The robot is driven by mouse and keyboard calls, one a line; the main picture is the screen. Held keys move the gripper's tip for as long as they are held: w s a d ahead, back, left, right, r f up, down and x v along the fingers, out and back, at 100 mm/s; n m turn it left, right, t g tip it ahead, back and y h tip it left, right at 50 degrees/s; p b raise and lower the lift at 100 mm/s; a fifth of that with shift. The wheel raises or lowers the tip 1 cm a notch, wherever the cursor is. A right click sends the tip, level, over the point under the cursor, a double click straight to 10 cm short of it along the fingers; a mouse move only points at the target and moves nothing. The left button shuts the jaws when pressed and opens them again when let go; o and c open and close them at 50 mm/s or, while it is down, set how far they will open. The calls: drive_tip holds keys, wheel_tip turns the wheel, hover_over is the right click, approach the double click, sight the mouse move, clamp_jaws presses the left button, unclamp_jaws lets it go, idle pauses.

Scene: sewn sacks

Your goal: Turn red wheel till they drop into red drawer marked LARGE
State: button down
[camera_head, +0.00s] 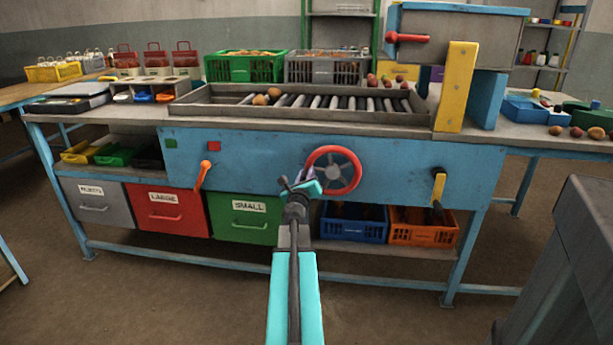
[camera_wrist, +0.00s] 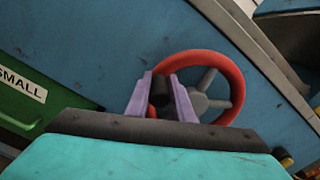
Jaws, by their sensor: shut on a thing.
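The red wheel (camera_head: 333,170) is mounted on the blue front panel of the sorting table, with a grey hub and spokes. My gripper (camera_head: 308,174) is at the wheel's left side. In the wrist view my gripper's purple fingers (camera_wrist: 163,97) are shut on the red wheel (camera_wrist: 226,76), around a dark part at its left rim. The red drawer marked LARGE (camera_head: 166,209) is closed under the table at the left. Round brown produce (camera_head: 267,97) lies on the roller bed (camera_head: 307,101) above the panel, at its left part.
A grey REJECTS drawer (camera_head: 92,208) and a green SMALL drawer (camera_head: 246,216) flank the LARGE drawer. An orange lever (camera_head: 203,174) and a yellow-topped lever (camera_head: 438,188) stick out of the panel. Blue (camera_head: 353,226) and orange (camera_head: 420,230) crates stand below at right.

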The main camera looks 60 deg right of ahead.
drive_tip(key=shift+s+d+r, duration=0.15)
drive_tip(key=shift+s, duration=0.05)
drive_tip(key=c, duration=1.5)
unclamp_jaws()
drive_tip(key=shift+c, duration=0.2)
